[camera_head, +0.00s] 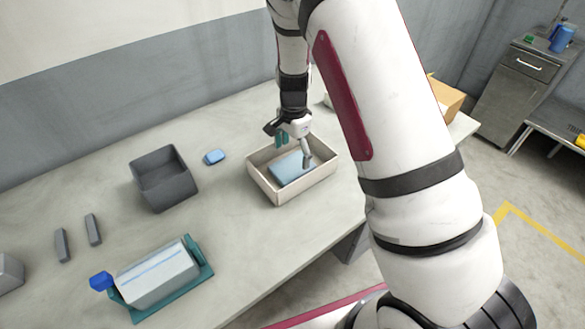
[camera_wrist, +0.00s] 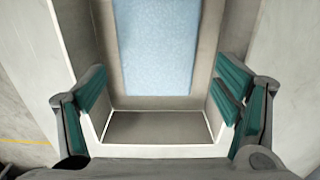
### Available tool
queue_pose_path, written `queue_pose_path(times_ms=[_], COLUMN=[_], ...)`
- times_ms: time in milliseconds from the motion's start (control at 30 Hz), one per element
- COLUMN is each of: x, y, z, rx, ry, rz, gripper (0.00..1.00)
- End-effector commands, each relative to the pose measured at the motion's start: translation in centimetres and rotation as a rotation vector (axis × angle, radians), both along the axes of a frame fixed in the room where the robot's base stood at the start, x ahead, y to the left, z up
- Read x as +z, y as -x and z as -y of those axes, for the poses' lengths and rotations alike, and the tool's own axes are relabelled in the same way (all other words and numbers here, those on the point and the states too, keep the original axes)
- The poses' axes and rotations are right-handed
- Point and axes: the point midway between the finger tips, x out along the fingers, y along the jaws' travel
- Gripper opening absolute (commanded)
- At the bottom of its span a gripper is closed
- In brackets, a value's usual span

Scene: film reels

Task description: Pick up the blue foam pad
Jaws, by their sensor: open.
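The blue foam pad (camera_head: 287,169) is a light blue flat block lying inside a beige open box (camera_head: 281,200) on the table. In the wrist view the foam pad (camera_wrist: 159,45) lies ahead, its near edge facing the gripper, with bare box floor (camera_wrist: 158,128) in front of it. My gripper (camera_head: 294,148) is at the box, over its far side. In the wrist view my gripper (camera_wrist: 160,95) has its teal-padded fingers wide apart, with nothing between them. The fingers show on either side of the pad's near end. Whether they touch the box cannot be told.
A dark grey bin (camera_head: 165,185) and a small blue block (camera_head: 214,156) stand left of the box. A grey-white block on a teal tray (camera_head: 208,272) lies at the front left. Two grey bars (camera_head: 93,229) lie farther left. A cardboard box (camera_head: 447,98) is at the right.

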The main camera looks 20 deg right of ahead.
Motion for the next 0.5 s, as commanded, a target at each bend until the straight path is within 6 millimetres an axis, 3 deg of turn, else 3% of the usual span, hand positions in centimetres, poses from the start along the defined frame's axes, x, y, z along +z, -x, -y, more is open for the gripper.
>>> queue_pose_path(times_ms=[233,500], x=[-3.4,-4.4], y=[0.4,0.3], z=[-0.2,-0.2], rx=[-0.001,0.0], ry=[0.001,0.0], rz=[-0.003,-0.001], gripper=[0.83,0.83])
